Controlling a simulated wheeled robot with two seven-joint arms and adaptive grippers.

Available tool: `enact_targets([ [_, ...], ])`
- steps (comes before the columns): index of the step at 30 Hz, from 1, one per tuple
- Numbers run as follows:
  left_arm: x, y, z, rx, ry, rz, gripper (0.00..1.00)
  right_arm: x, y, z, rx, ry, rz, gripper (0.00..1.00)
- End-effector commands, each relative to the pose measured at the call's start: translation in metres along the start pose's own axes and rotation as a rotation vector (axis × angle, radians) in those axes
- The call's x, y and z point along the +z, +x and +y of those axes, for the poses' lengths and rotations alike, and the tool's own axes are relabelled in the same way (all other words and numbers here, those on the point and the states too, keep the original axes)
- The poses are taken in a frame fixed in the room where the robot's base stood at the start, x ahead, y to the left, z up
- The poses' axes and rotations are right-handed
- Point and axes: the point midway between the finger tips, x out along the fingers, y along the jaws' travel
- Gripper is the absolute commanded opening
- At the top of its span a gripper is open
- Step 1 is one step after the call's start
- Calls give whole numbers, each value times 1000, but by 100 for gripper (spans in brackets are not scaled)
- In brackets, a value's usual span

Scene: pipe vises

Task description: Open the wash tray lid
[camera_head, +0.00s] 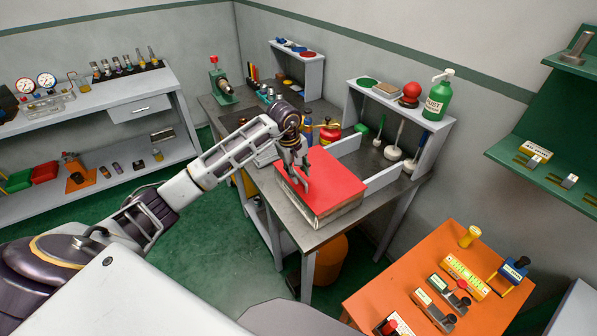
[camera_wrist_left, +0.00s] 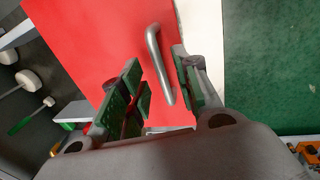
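The wash tray lid (camera_head: 335,185) is a flat red panel lying shut over the wash tray (camera_head: 335,217), a pale box on the grey workbench. In the left wrist view the red lid (camera_wrist_left: 90,40) fills much of the picture, with a bent metal bar handle (camera_wrist_left: 156,60) near its edge. My left gripper (camera_head: 297,182) is over the lid's left part, pointing down. In the left wrist view its green-padded fingers (camera_wrist_left: 160,84) are apart, with the handle showing between them; I cannot tell whether they touch it. My right gripper is not in view.
A grey bench shelf (camera_head: 440,130) with a green bottle (camera_head: 437,97) and hanging brushes stands behind the tray. A red can (camera_head: 330,133) is near the lid's far edge. An orange table (camera_head: 400,285) is at front right. Green floor (camera_head: 200,240) is clear at left.

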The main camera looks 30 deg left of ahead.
Motion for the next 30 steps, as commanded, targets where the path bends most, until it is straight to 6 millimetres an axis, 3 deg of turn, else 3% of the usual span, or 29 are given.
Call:
enact_targets([
  [14, 0, 9, 0, 0, 1, 0, 32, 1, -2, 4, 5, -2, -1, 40],
  [22, 0, 9, 0, -1, 1, 0, 0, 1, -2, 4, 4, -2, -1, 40],
  [30, 0, 9, 0, -1, 1, 0, 0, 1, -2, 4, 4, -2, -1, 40],
])
